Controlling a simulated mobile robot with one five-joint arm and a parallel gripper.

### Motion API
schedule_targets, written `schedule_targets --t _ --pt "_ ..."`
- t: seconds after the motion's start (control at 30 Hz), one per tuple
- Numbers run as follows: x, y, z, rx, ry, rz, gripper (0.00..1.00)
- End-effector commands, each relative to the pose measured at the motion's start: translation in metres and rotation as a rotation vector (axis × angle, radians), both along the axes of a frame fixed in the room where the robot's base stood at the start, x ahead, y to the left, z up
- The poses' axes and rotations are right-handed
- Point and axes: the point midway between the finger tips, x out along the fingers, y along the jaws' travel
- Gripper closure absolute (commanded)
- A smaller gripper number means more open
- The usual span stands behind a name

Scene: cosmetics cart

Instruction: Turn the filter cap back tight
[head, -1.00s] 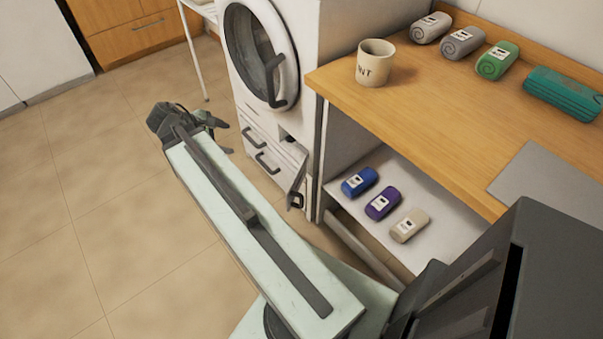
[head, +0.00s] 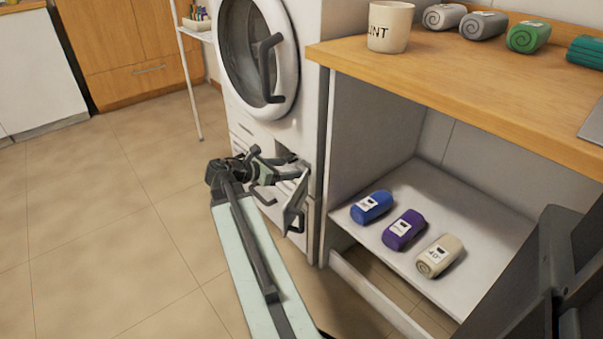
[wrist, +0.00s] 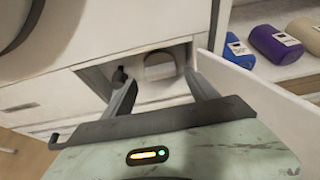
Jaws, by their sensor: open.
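The filter cap (wrist: 160,70) is a pale rounded piece in the dark recess low on the front of the white washing machine (head: 310,100). It shows in the wrist view between the fingers of my gripper (wrist: 155,76). The fingers are open, one on each side of it; I cannot tell whether they touch it. In the head view my gripper (head: 272,165) is at the recess, and the cap is hidden there. The filter flap (head: 297,202) stands open to the right of the recess; its pale panel (wrist: 270,108) also shows in the wrist view.
A wooden counter (head: 440,85) with a mug (head: 390,27) and rolled towels stands to the right. On the shelf (head: 470,205) below it lie blue (head: 372,207), purple (head: 404,230) and beige (head: 438,256) rolls. The tiled floor (head: 110,220) at left is clear.

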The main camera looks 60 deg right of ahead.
Motion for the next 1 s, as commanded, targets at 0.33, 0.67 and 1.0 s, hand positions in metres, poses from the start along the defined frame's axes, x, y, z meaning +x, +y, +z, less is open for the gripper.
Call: schedule_targets --t 0.33,0.67,1.0 --pt "-0.017 -0.051 -0.025 0.001 -0.001 -0.003 0.33" --pt "-0.019 -0.056 -0.025 0.001 -0.002 -0.002 0.33" --pt "-0.022 -0.055 -0.026 -0.023 -0.074 -0.003 0.81"
